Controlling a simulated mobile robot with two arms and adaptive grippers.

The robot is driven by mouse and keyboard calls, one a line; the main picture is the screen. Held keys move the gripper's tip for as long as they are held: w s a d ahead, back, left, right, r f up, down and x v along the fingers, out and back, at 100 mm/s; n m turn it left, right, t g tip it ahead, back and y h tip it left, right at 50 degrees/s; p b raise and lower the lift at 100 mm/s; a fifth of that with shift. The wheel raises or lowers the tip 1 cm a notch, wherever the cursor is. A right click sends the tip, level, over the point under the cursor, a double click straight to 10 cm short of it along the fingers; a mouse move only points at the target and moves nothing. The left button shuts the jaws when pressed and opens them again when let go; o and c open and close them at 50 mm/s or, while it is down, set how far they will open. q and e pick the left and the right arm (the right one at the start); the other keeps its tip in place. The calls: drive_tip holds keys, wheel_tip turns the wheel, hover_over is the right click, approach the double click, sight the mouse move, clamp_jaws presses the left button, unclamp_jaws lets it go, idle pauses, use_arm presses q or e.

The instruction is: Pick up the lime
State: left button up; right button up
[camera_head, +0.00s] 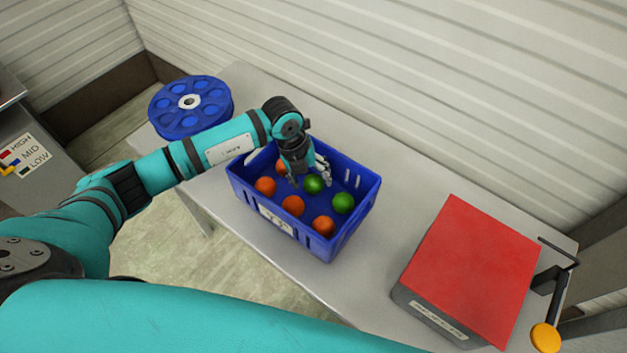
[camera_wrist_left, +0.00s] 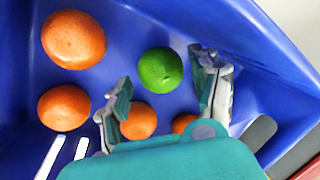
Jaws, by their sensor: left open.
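A green lime (camera_head: 313,184) lies in the blue crate (camera_head: 372,190) in the head view, right by my left gripper's fingers. A second lime (camera_head: 342,203) lies to its right, near the crate's right wall. My left gripper (camera_head: 309,174) points down into the crate and is open, with nothing held. In the left wrist view one lime (camera_wrist_left: 160,69) shows just ahead of the gap between the open fingertips (camera_wrist_left: 168,88), with a finger on either side. I cannot tell whether the fingers touch it. My right gripper is not in view.
Several oranges (camera_head: 293,206) lie in the crate around the limes; two (camera_wrist_left: 138,121) (camera_wrist_left: 184,123) show between the fingers in the wrist view. A blue round rack (camera_head: 170,118) stands at left. A red-topped box (camera_head: 470,265) stands at right on the grey table (camera_head: 385,245).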

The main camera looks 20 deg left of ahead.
use_arm(q)
drive_tip(key=shift+x, duration=1)
drive_tip(key=shift+d, duration=0.1)
drive_tip(key=shift+c, duration=0.3)
drive_tip(key=c, duration=0.9)
